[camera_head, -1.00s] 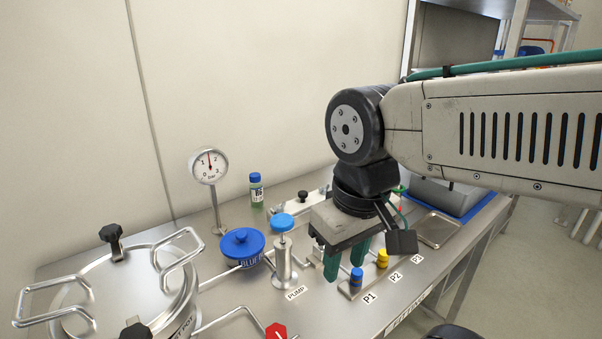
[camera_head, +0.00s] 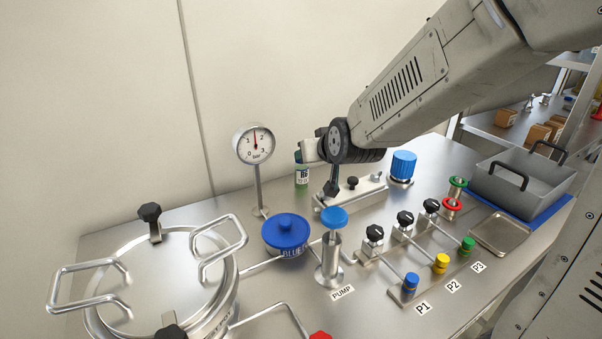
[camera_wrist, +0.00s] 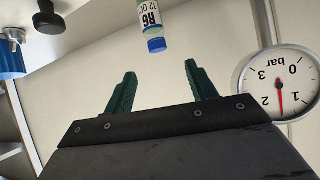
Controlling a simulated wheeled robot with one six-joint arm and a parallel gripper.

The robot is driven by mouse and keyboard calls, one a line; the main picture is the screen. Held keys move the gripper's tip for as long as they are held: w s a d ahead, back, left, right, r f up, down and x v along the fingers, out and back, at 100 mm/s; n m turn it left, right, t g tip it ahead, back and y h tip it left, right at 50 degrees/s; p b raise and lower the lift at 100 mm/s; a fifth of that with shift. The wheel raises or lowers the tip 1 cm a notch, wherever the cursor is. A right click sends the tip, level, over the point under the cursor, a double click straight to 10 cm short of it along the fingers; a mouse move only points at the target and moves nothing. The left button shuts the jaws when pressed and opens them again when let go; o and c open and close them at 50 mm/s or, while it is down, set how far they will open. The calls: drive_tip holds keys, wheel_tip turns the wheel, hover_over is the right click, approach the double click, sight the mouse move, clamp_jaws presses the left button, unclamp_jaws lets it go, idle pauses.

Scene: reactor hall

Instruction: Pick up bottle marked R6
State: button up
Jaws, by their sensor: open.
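The bottle marked R6 (camera_wrist: 150,18) shows at the top of the wrist view, upside down there, with a white label and a blue cap. In the head view the bottle (camera_head: 302,178) stands upright at the back of the steel bench near the wall, its cap hidden by my gripper. My gripper (camera_wrist: 160,68) is open, its two green fingers apart and nothing between them. The bottle lies beyond the fingertips, roughly in line with the gap. In the head view my gripper (camera_head: 303,156) is at the height of the bottle's top; whether it touches cannot be told.
A pressure gauge (camera_head: 254,144) stands close left of the bottle. A steel valve block (camera_head: 351,191) is to its right, with a blue knob (camera_head: 403,167) beyond. A grey tray (camera_head: 522,184) is at far right.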

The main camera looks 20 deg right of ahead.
sight(301, 171)
drive_tip(key=w+f, duration=0.2)
drive_tip(key=w, duration=0.2)
drive_tip(key=w+f+t, duration=0.1)
drive_tip(key=w+f, duration=0.1)
drive_tip(key=w, duration=0.2)
drive_tip(key=w+f+t, duration=0.1)
drive_tip(key=w+f, duration=0.2)
drive_tip(key=w, duration=0.1)
drive_tip(key=shift+w+d+f+h, duration=0.1)
drive_tip(key=shift+w+h, duration=0.1)
drive_tip(key=shift+h, duration=0.2)
drive_tip(key=c, duration=1.1)
